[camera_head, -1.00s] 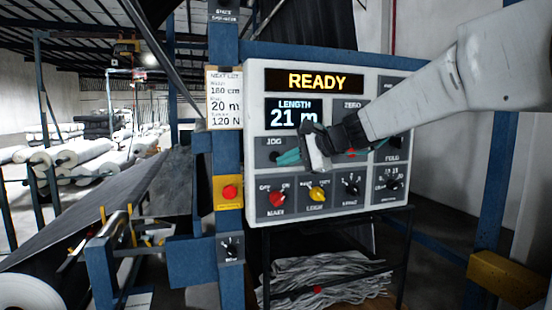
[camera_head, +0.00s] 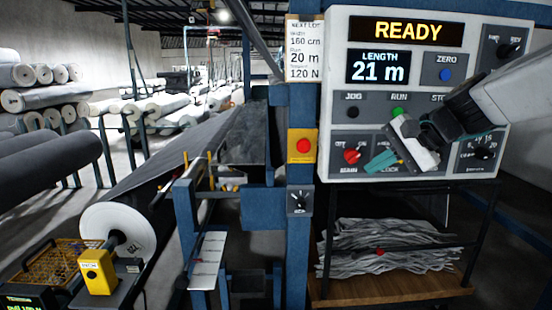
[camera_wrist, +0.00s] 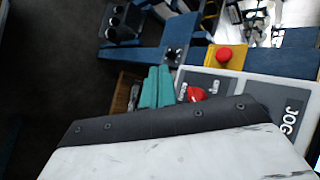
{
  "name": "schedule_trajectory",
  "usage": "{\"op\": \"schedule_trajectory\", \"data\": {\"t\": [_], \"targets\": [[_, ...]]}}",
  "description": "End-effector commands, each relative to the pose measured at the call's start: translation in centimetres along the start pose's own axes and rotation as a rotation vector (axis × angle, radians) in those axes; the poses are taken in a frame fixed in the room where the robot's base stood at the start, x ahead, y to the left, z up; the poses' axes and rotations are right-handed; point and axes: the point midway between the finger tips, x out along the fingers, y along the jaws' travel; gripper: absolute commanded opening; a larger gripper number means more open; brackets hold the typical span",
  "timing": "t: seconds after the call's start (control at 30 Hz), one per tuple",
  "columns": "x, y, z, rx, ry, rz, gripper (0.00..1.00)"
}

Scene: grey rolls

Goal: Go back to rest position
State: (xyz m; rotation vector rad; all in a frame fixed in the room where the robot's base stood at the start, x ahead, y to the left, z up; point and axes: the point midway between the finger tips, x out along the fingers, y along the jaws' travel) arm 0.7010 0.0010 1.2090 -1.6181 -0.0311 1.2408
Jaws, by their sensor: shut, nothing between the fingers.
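My gripper (camera_head: 384,163) is in front of the lower part of the white control panel (camera_head: 421,186) in the head view. Its teal fingers are together and empty, and they also show in the wrist view (camera_wrist: 157,87). The fingertips are near the red MAIN knob (camera_head: 352,156); I cannot tell if they touch the panel. The display reads READY (camera_head: 406,31), and the length display (camera_head: 379,68) reads 21 m. My arm and gripper hide part of the lower knobs and the stop button.
A red button on a yellow box (camera_head: 303,146) sits on the blue post left of the panel. A shelf (camera_head: 385,287) with grey strips stands below. A fabric roll (camera_head: 117,232) and a yellow device (camera_head: 97,272) are at lower left. Grey rolls (camera_head: 50,161) are stacked far left.

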Motion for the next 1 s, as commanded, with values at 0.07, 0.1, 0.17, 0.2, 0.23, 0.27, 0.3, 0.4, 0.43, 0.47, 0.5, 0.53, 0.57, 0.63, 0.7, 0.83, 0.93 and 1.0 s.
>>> {"op": "schedule_trajectory", "data": {"t": [0.07, 0.1, 0.17, 0.2, 0.23, 0.27, 0.3, 0.4, 0.43, 0.47, 0.5, 0.53, 0.57, 0.63, 0.7, 0.83, 0.93, 1.0], "targets": [[-0.4, 4.7, 4.1, -0.149, -0.046, 0.154, 0.00], [-0.8, 7.2, 6.0, -0.224, -0.069, 0.235, 0.00], [-1.6, 10.9, 8.6, -0.338, -0.105, 0.355, 0.00], [-2.4, 13.5, 10.2, -0.414, -0.125, 0.435, 0.00], [-3.0, 15.3, 11.3, -0.470, -0.141, 0.494, 0.00], [-3.6, 17.1, 12.3, -0.521, -0.153, 0.549, 0.00], [-4.4, 19.1, 13.3, -0.583, -0.165, 0.613, 0.00], [-6.0, 22.9, 15.1, -0.698, -0.175, 0.731, 0.00], [-6.4, 23.6, 15.4, -0.723, -0.172, 0.753, 0.00], [-6.7, 24.1, 15.7, -0.742, -0.168, 0.768, 0.00], [-6.9, 24.5, 16.0, -0.762, -0.159, 0.778, 0.00], [-7.0, 24.6, 16.2, -0.773, -0.153, 0.778, 0.00], [-7.1, 24.7, 16.4, -0.782, -0.148, 0.776, 0.00], [-7.2, 24.4, 16.7, -0.797, -0.136, 0.765, 0.00], [-7.3, 24.2, 16.8, -0.805, -0.130, 0.760, 0.00], [-7.3, 24.1, 16.8, -0.806, -0.131, 0.759, 0.00], [-7.3, 24.1, 16.8, -0.805, -0.131, 0.759, 0.00], [-7.2, 24.1, 16.8, -0.805, -0.131, 0.759, 0.00]]}}
